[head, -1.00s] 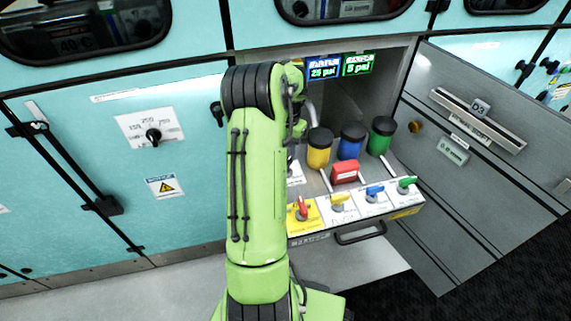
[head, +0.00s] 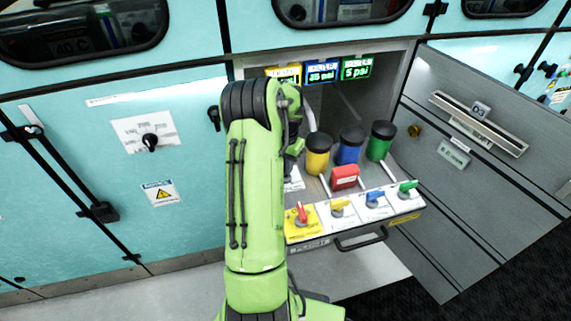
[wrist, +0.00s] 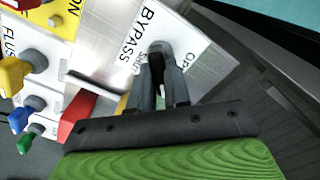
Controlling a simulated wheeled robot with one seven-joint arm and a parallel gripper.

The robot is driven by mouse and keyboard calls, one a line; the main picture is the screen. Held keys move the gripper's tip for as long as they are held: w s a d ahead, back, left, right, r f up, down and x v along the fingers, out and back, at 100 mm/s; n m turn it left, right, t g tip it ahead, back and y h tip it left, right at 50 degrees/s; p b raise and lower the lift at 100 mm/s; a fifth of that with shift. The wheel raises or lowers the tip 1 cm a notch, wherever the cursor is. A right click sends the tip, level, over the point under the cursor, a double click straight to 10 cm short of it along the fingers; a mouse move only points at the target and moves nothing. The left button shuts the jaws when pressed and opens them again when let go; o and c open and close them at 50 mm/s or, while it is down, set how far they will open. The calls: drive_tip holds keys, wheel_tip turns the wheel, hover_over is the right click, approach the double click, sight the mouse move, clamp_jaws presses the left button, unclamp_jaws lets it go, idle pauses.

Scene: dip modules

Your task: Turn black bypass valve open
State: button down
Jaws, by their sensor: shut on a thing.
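The black bypass valve (wrist: 158,48) sits on a white plate (wrist: 190,32) marked "BYPASS" in the wrist view. Part of a label reading "OP" shows to the right of the valve, and smaller print lies to its left. My gripper (wrist: 162,75) is shut on the valve, with a dark finger on each side that hides most of the handle. In the head view, my green arm hides the black valve and my gripper.
An open drawer (head: 360,238) holds red (head: 302,214), yellow (head: 341,206), blue (head: 375,199) and green (head: 407,188) valves. Yellow, blue and green canisters (head: 381,141) and a red box (head: 345,177) stand behind them. An open grey door (head: 480,190) is at the right.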

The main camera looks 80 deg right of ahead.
drive_tip(key=shift+n, duration=0.3)
drive_tip(key=n+p, duration=0.1)
drive_tip(key=n, duration=0.3)
drive_tip(key=shift+p, duration=0.3)
drive_tip(key=shift+n+p, duration=0.35)
drive_tip(key=shift+n, duration=1.95)
drive_tip(key=c, duration=1.1)
unclamp_jaws()
drive_tip(key=shift+r, duration=0.1)
wheel_tip(320, 180, up, 16)
drive_tip(key=p, duration=0.5)
drive_tip(key=shift+f, duration=0.2)
